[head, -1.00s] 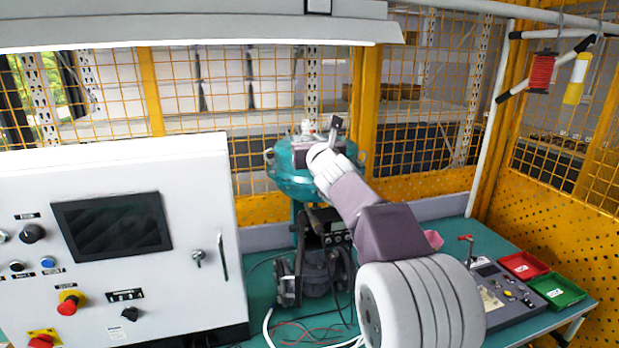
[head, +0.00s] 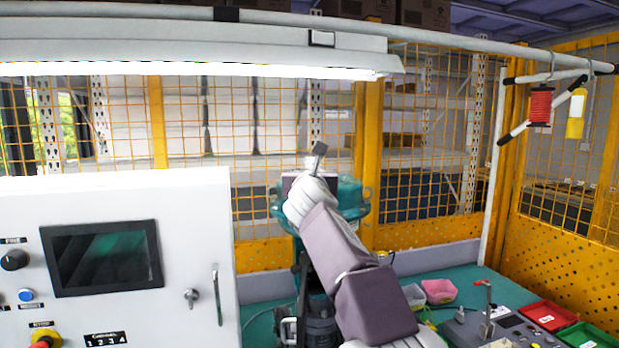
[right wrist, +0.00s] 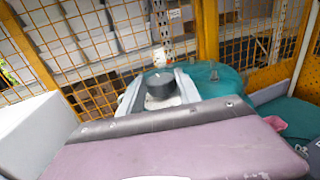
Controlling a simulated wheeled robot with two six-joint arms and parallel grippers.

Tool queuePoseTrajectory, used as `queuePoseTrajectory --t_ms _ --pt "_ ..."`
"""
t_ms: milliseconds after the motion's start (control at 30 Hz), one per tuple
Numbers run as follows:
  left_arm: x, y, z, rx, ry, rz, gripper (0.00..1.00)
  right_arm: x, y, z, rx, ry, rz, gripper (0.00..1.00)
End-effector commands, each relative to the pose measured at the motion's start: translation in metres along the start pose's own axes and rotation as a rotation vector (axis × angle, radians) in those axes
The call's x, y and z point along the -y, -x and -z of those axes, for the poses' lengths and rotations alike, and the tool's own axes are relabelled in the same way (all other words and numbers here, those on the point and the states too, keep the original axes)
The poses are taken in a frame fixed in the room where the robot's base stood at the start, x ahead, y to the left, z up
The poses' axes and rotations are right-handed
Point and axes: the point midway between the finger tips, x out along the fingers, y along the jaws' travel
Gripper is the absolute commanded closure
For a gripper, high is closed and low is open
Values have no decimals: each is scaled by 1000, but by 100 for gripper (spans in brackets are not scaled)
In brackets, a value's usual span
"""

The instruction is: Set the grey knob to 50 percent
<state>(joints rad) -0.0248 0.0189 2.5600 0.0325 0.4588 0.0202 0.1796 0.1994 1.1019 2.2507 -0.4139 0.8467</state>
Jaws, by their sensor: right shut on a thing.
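The dark grey knob (right wrist: 160,88) shows in the right wrist view as a short upright cylinder with a small pale mark on its top. My right gripper (right wrist: 161,94) has one light grey finger on each side of it and is shut on it. In the head view my right arm reaches up to the top of the teal valve housing (head: 353,194). The wrist there hides the knob and most of the fingers. The teal housing also shows in the right wrist view (right wrist: 228,80). The knob's scale cannot be read. My left gripper is in neither view.
A white control cabinet (head: 190,215) with a dark screen (head: 102,257) stands at the left. A red tray (head: 546,313) and a green tray (head: 589,335) lie on the teal bench at the right. Yellow mesh fencing (head: 415,232) closes off the back.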

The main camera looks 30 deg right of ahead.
Motion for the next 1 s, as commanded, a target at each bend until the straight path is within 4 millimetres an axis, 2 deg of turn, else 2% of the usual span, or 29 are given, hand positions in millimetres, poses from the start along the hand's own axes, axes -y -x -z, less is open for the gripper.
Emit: queuePoseTrajectory --t_ms 33,67,133,467,567,800,1000 --pt "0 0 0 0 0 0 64 0 0 0 0 -3 -1 100" --pt "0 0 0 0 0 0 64 0 0 0 0 -3 -1 57" --pt "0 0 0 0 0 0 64 0 0 0 0 -2 -1 38" --pt "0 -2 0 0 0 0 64 0 2 1 0 -1 -1 38" --pt "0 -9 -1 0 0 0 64 0 17 2 3 -2 -2 38" --pt "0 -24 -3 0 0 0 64 -1 70 2 3 -2 -3 38" --pt "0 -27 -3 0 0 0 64 0 91 0 1 -1 -1 38"
